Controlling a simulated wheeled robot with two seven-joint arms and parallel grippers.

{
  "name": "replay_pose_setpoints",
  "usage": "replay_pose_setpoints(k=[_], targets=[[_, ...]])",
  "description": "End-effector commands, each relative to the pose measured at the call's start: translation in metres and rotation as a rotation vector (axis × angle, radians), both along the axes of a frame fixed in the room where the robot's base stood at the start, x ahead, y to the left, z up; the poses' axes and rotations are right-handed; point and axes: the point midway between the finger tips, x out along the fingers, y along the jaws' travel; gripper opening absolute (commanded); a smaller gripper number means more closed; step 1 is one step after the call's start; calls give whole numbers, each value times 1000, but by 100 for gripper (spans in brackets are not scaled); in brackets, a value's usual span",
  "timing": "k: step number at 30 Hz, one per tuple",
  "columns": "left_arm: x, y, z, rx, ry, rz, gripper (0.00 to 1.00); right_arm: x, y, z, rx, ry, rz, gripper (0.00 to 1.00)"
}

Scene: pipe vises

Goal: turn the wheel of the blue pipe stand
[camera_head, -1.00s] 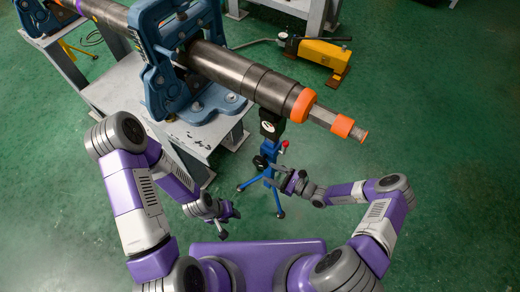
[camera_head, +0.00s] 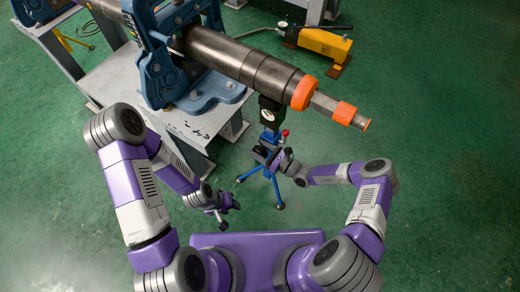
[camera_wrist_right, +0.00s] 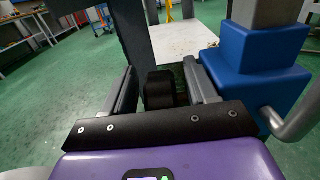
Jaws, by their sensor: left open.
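The blue pipe stand (camera_head: 269,140) is a tripod with a black head (camera_head: 271,112) under the end of a large grey pipe. A red-tipped handle (camera_head: 285,132) sticks out of its side. In the right wrist view, the stand's blue body (camera_wrist_right: 255,75) fills the upper right, and a black wheel or knob (camera_wrist_right: 165,90) lies between my right fingers. My right gripper (camera_head: 271,160) is at the stand, its fingers apart on either side of that black part; firm contact is not visible. My left gripper (camera_head: 228,212) is open and empty, left of and below the stand.
The grey pipe (camera_head: 240,60) with orange collars (camera_head: 304,92) runs above the stand. A blue pipe vise (camera_head: 157,75) holds it on a grey table (camera_head: 112,90). A yellow hand pump (camera_head: 325,45) lies on the green floor behind. Floor right of the stand is clear.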

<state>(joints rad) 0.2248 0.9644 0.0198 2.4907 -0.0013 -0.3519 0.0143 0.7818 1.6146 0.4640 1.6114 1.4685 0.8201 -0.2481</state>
Motion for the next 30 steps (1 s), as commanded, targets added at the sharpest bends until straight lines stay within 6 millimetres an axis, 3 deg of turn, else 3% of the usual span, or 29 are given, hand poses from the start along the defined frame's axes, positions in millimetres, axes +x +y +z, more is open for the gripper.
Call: replay_pose_setpoints(k=[1, 10, 20, 30], targets=[[0, 0, 0, 0, 0, 0, 43, 0, 0, 0, 0, 0, 0, 51], [0, 0, 0, 0, 0, 0, 43, 0, 0, 0, 0, 0, 1, 6], [0, 0, -4, 0, 0, 0, 43, -2, -1, -2, 47, -33, -1, 6], [0, 0, -10, 0, 0, 0, 43, -5, -6, -4, 237, -171, -1, 6]])
